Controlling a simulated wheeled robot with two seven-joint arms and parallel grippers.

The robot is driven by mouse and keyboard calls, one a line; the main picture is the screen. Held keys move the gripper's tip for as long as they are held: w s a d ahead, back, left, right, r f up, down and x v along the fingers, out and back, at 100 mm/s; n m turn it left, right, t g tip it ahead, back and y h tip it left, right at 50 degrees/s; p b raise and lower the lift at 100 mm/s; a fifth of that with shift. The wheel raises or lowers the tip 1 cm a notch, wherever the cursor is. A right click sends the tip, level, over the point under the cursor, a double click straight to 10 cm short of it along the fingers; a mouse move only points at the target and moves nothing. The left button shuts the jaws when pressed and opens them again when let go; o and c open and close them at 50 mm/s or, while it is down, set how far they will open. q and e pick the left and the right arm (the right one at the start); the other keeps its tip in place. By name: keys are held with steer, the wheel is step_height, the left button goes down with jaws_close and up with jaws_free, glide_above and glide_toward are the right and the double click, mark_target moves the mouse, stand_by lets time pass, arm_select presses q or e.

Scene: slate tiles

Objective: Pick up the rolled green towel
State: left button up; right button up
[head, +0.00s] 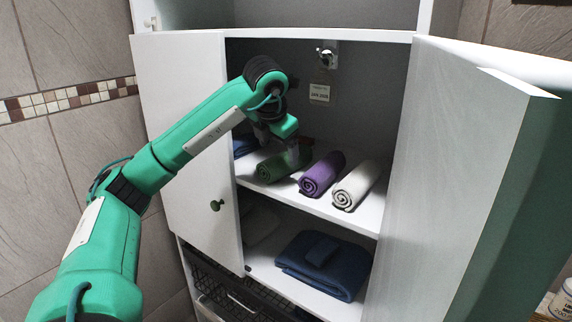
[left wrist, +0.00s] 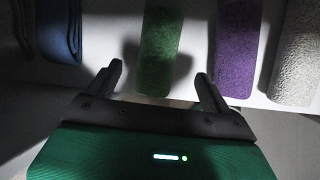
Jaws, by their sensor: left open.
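The rolled green towel (head: 272,167) lies on the cabinet's upper shelf, its near end towards me. My left gripper (head: 294,157) is over it, reaching in from the left and partly covering it in the head view. In the left wrist view the green towel (left wrist: 160,50) lies ahead of the open left gripper (left wrist: 158,82), between the lines of its two fingers, with nothing held. Whether the fingers touch the towel cannot be told. My right gripper is not in view.
A purple rolled towel (head: 321,175) and a white one (head: 355,186) lie to the right on the upper shelf; a blue towel (head: 245,144) lies to the left. Open doors (head: 185,120) flank the cabinet. A folded blue towel (head: 323,264) lies on the shelf below.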

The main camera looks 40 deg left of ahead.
mark_target(278, 156)
arm_select(q)
steer(key=shift+w+a+f, duration=0.15)
steer(key=shift+f, duration=0.3)
steer(key=shift+w+a+f, duration=0.15)
steer(key=shift+f, duration=0.15)
steer(key=p+x, duration=0.1)
steer(key=x, duration=0.2)
steer(key=shift+a+f, duration=0.2)
steer(key=shift+f, duration=0.05)
steer(key=shift+w+a+f, duration=0.1)
steer(key=shift+w+f, duration=0.1)
steer(key=shift+f, duration=0.15)
steer(key=c, duration=1.1)
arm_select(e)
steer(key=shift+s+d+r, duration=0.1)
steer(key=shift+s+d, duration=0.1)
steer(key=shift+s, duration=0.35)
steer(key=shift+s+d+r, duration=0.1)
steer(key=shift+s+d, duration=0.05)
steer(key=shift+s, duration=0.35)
